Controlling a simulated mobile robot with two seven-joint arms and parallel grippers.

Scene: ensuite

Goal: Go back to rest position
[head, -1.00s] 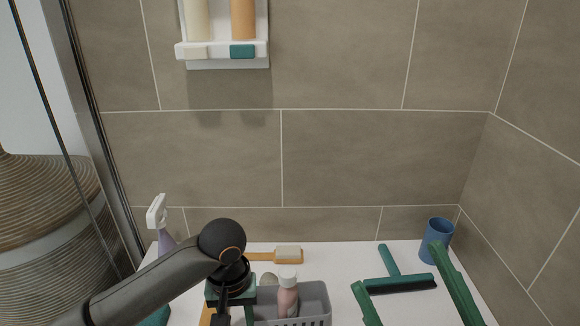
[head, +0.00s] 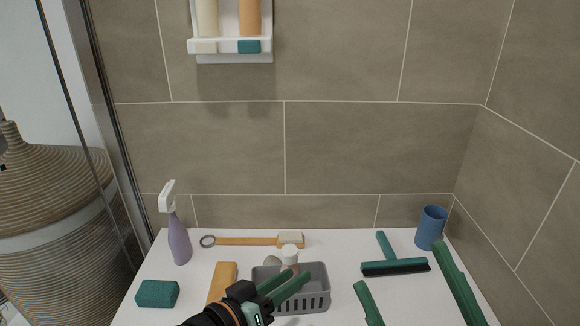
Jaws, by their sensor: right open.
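My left gripper (head: 298,274) is at the bottom centre, in front of the grey basket (head: 318,298). Its two green fingers point up and right with a narrow gap, and I see nothing held between them. They hide part of the basket and of the pink bottle (head: 290,256) in it, whose white cap shows. My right gripper (head: 398,264) is at the lower right, with its two green fingers wide apart and nothing between them; its body is out of view.
The white ledge also holds a purple spray bottle (head: 179,242), a green sponge (head: 157,294), a wooden brush (head: 250,241), a wooden block (head: 222,281), a green squeegee (head: 396,267) and a blue cup (head: 431,228). A shelf (head: 230,46) hangs on the tiled wall.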

